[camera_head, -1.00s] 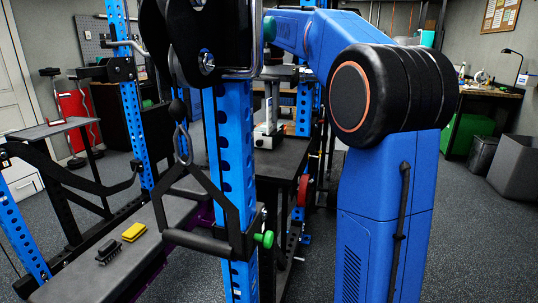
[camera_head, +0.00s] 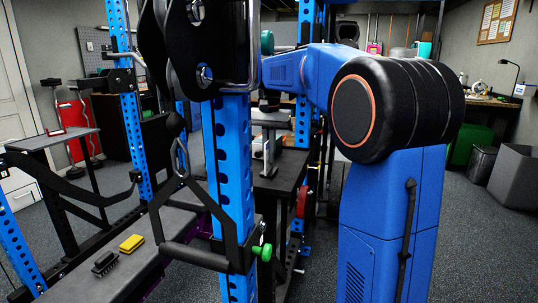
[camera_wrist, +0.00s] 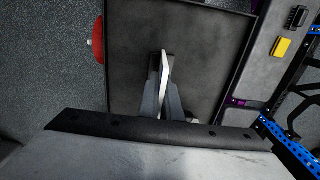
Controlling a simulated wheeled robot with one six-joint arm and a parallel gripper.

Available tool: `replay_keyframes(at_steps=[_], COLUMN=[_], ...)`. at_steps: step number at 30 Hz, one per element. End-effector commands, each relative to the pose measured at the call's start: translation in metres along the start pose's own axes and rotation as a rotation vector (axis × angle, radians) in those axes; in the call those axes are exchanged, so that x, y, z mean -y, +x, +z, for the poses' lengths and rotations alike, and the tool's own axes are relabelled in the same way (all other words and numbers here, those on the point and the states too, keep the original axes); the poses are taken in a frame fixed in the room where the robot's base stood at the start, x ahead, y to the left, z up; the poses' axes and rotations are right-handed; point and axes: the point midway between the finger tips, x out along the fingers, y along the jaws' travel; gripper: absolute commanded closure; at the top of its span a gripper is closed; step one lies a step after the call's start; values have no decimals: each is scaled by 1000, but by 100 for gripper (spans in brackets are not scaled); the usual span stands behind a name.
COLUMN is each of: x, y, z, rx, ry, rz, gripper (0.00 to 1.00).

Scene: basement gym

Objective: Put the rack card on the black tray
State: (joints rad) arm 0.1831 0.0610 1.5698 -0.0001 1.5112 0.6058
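The rack card (camera_wrist: 165,62) is a thin, pale piece seen almost edge-on in the wrist view. It stands roughly upright between the fingertips of my gripper (camera_wrist: 161,85), which is shut on it. In the head view, my gripper (camera_head: 268,152) is small and far off behind the blue upright, so the card's outline is hard to make out there. The black tray (camera_wrist: 125,22) is a dark, rimmed rectangle below the gripper in the wrist view. The card is over its surface; I cannot tell whether they touch. The tray's dark top (camera_head: 283,172) is partly hidden by the upright in the head view.
A blue rack upright (camera_head: 230,150) with a hanging black handle (camera_head: 195,255) stands in front. A grey bench (camera_head: 75,285) holds a yellow block (camera_head: 132,243) and a black brush (camera_head: 105,263). A red disc (camera_wrist: 97,40) sits beside the tray.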

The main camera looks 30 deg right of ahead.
Motion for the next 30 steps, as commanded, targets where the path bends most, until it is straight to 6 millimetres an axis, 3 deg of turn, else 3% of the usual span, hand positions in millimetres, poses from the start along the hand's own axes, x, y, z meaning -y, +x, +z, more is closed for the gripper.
replay_keyframes(at_steps=[8,11,12,23,30], x=[0,0,0,0,0], y=[2,2,2,-2,-37], z=[0,0,0,0,-1], rx=[0,-1,-1,0,-2], ry=[0,0,0,0,0], rz=[0,0,0,0,-2], gripper=[100,79,77,77,77])
